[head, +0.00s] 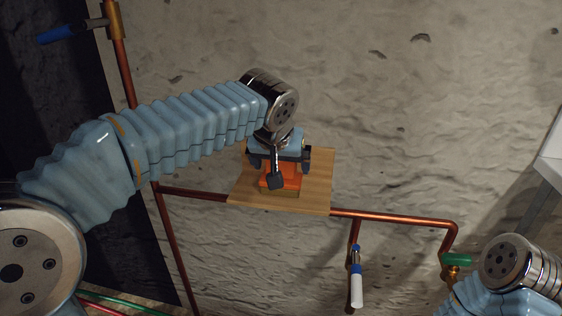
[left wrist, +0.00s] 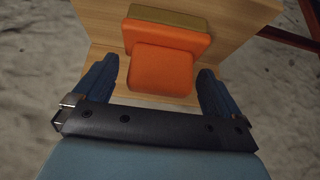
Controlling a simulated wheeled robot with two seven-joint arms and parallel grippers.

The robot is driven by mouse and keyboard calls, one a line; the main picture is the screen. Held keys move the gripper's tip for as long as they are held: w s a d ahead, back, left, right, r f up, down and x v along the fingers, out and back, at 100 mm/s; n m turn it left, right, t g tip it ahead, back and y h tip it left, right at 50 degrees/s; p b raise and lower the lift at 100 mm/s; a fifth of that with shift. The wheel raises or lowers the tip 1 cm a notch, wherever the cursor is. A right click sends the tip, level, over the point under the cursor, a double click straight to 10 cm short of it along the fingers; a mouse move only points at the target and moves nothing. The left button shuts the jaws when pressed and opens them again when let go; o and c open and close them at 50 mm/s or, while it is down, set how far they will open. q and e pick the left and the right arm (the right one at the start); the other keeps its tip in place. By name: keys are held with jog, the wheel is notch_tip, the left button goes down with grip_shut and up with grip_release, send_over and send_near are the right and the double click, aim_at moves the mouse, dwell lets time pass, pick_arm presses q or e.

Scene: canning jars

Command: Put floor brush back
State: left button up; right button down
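The floor brush, as far as I can tell, is the orange block with an olive-tan part (head: 284,181) at the wooden board (head: 317,195) on the wall. In the left wrist view, its orange part (left wrist: 163,68) shows ahead of the board (left wrist: 235,12). My left gripper (head: 279,160) is at the brush, and in the left wrist view its two fingers (left wrist: 157,68) stand apart on either side of the orange part, with gaps visible. The gripper hides part of the brush in the head view. My right gripper is out of view; only part of that arm shows at lower right.
Copper pipes (head: 390,217) run along the rough wall beside and below the board. A white-and-blue handle (head: 356,285) hangs below it, and a green valve handle (head: 457,259) is at the right. A white ledge (head: 551,150) juts in at the right edge.

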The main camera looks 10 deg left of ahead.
pick_arm(q)
jog(key=shift+r+p, duration=0.3)
jog(key=v, duration=1.1)
jog(key=shift+s+r, duration=0.25)
jog(key=shift+r, duration=0.05)
dwell(1.0)
